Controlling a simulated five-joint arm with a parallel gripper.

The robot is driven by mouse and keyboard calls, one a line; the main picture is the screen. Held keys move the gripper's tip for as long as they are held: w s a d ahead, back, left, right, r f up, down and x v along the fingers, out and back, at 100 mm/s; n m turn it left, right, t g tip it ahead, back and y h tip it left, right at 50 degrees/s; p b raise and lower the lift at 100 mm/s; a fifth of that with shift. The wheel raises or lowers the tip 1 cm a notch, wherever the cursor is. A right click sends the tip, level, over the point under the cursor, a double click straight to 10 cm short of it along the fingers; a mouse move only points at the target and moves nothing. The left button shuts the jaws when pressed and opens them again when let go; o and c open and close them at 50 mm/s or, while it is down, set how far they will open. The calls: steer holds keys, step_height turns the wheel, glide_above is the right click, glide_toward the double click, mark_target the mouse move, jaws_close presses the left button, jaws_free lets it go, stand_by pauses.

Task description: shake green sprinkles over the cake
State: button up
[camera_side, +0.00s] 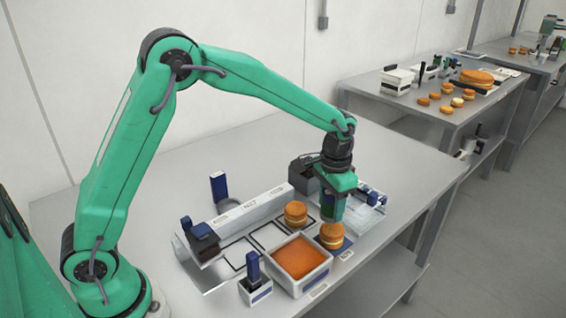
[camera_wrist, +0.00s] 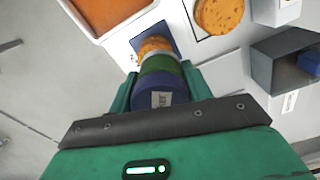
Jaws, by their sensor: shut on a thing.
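My gripper (camera_side: 333,190) is shut on a shaker jar (camera_side: 327,208) with a dark blue part and a green band. In the wrist view my gripper (camera_wrist: 161,84) has a green finger on each side of the jar (camera_wrist: 160,64). A layered orange-brown cake (camera_side: 332,237) sits on a dark blue mat (camera_side: 346,246) directly below the jar. In the wrist view the cake (camera_wrist: 155,44) shows just past the jar's far end, partly hidden by it. I cannot tell whether any sprinkles lie on the cake.
A second cake (camera_side: 296,213) stands on a marked square to the left. A white tray (camera_side: 304,290) with orange filling stands in front, with a blue-topped holder (camera_side: 254,284) beside it. A dark grey box (camera_side: 303,174) stands behind.

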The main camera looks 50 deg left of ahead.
steer(key=shift+d, duration=1)
steer(key=shift+a, duration=1)
steer(key=shift+d, duration=0.1)
steer(key=shift+d, duration=0.9)
steer(key=shift+r, duration=3.05)
